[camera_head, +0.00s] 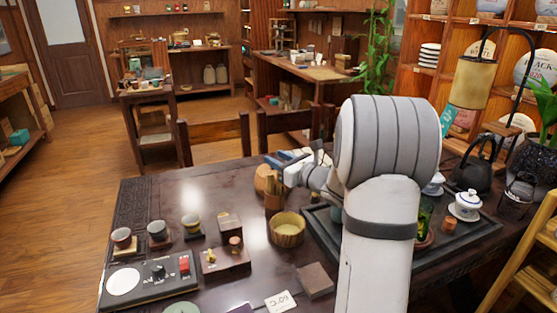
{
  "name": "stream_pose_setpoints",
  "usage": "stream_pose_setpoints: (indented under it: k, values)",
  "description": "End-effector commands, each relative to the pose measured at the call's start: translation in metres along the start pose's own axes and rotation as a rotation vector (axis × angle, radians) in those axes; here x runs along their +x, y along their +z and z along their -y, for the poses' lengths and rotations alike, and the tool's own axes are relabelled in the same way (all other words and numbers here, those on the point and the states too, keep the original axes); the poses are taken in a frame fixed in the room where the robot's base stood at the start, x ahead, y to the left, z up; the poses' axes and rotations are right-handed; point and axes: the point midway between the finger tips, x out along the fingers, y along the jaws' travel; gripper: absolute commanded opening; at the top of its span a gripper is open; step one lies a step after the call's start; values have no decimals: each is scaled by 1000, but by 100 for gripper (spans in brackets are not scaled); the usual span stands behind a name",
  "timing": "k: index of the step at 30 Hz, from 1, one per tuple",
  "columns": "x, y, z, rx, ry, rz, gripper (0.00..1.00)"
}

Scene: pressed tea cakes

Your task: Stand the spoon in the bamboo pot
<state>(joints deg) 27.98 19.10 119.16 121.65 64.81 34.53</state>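A narrow bamboo pot (273,204) stands upright on the dark table, left of my arm. Several thin wooden tools stick up out of it, and I cannot tell whether one of them is the spoon. No separate spoon can be made out elsewhere on the table. My gripper (285,163) is just behind and above the pot, at the end of my white arm. It is small and partly covered by my wrist, so I cannot tell whether its fingers are open or hold anything.
A round bamboo bowl (287,234) stands in front of the pot. Small cups (158,231), a scale (149,283), a brown block (314,280) and a price card (280,301) lie around. A dark tea tray (466,237) with a lidded white cup (466,206) is on the right.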

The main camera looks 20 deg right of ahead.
Motion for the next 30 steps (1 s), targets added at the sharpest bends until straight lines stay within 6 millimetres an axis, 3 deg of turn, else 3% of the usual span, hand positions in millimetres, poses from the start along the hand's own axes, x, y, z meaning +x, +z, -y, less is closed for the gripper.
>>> stream_pose_setpoints:
  k: [8, 21, 30]
  values:
    - [-7, 0, 0, 0, -1, 0, 36]
    - [-72, 0, 1, 0, -2, 0, 36]
    - [-78, 0, 0, 0, 1, 0, 36]
